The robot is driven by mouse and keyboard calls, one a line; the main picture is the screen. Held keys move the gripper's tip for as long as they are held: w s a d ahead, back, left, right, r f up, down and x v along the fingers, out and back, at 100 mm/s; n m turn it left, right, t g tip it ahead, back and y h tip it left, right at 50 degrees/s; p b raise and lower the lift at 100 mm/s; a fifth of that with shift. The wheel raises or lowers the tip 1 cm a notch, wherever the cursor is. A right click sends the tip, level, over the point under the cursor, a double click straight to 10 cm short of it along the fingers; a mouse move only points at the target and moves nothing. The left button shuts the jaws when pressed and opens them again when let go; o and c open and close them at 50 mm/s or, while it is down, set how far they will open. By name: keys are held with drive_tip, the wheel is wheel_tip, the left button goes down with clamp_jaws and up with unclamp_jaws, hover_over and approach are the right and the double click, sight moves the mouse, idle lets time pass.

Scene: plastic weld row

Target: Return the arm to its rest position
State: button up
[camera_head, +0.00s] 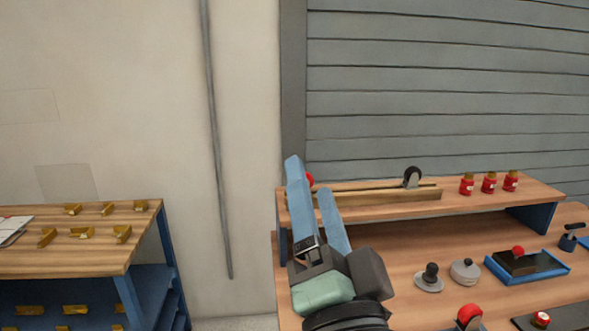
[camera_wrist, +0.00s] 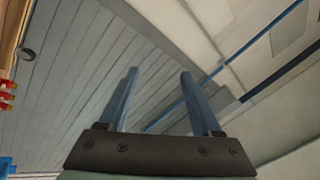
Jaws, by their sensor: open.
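My gripper (camera_head: 318,205) is raised in front of the left end of the right workbench in the head view. Its two long blue fingers point upward and stand apart with nothing between them. In the wrist view my gripper (camera_wrist: 156,84) is also open and empty, with the grey slatted wall and the pale ceiling area behind it. The fingers and wrist hide part of the bench's left end and a red item behind them.
The right workbench (camera_head: 400,265) has a raised shelf (camera_head: 480,196) with several red jars (camera_head: 489,183). On its top are a grey lidded pot (camera_head: 465,271) and a blue tray (camera_head: 496,268). A left bench (camera_head: 100,255) holds brass brackets (camera_head: 81,232). A floor gap separates the benches.

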drive_tip(key=s+a+r+n+t+h, duration=0.1)
drive_tip(key=s+r+n+t+h, duration=0.15)
drive_tip(key=s+r+n, duration=0.45)
drive_tip(key=s+a+r+n+t+h, duration=0.1)
drive_tip(key=s+a+r+n+t, duration=0.15)
drive_tip(key=r, duration=0.95)
wheel_tip(320, 180, up, 10)
drive_tip(key=p, duration=1.2)
drive_tip(key=shift+w+d+r, duration=0.25)
drive_tip(key=shift+w+d, duration=0.15)
drive_tip(key=shift+m, duration=0.25)
